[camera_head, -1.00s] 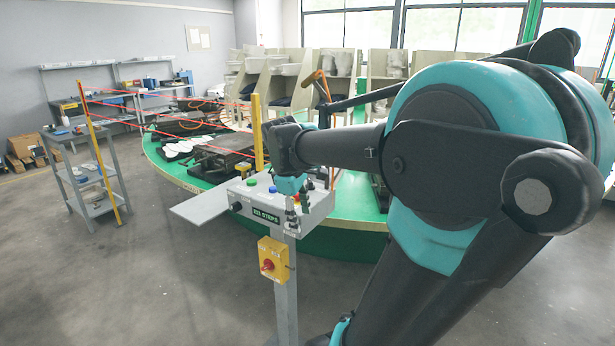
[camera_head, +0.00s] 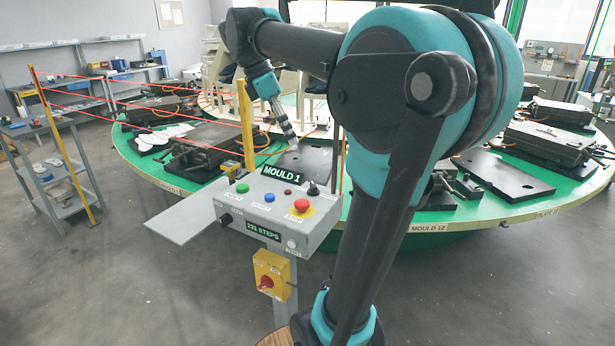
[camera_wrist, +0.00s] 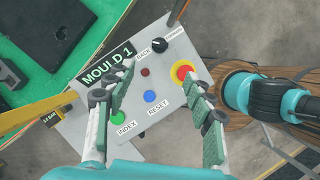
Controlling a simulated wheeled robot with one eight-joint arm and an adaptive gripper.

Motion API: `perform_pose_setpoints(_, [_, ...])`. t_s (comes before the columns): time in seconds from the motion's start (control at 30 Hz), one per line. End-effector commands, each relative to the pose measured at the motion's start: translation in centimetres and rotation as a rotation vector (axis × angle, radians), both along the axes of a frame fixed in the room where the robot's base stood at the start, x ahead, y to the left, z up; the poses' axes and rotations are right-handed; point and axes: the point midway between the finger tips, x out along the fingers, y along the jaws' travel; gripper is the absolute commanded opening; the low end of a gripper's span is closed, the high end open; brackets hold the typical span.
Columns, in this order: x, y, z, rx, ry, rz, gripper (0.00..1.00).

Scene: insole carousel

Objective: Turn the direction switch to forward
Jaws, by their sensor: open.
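The direction switch is a black knob (camera_head: 314,188) at the back right corner of the grey control box (camera_head: 205,206). In the wrist view the knob (camera_wrist: 160,45) has a BACK label on its left and another label, too small to read, on its right. I cannot tell which way it points. My gripper (camera_head: 290,138) is raised beyond the box, fingers down. In the wrist view my gripper (camera_wrist: 152,95) is open and empty, its fingers apart over the panel. The knob lies beyond the fingertips and is not touched.
The panel has a green button (camera_head: 242,188), a blue button (camera_head: 270,197) and a red emergency stop (camera_head: 301,205). A MOULD 1 sign (camera_head: 284,172) stands at its back edge. A yellow post (camera_head: 246,125) stands behind it. The green turntable (camera_head: 160,178) carries moulds.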

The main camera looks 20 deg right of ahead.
Motion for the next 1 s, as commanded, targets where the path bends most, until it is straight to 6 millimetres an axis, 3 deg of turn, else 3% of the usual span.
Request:
perform_pose_setpoints(0.7, [-0.6, -5.0, -12.1, 0.001, -0.002, -0.004, 0.53])
perform_pose_setpoints(1.0, [-0.8, -6.3, -15.3, 0.001, -0.002, -0.002, 0.53])
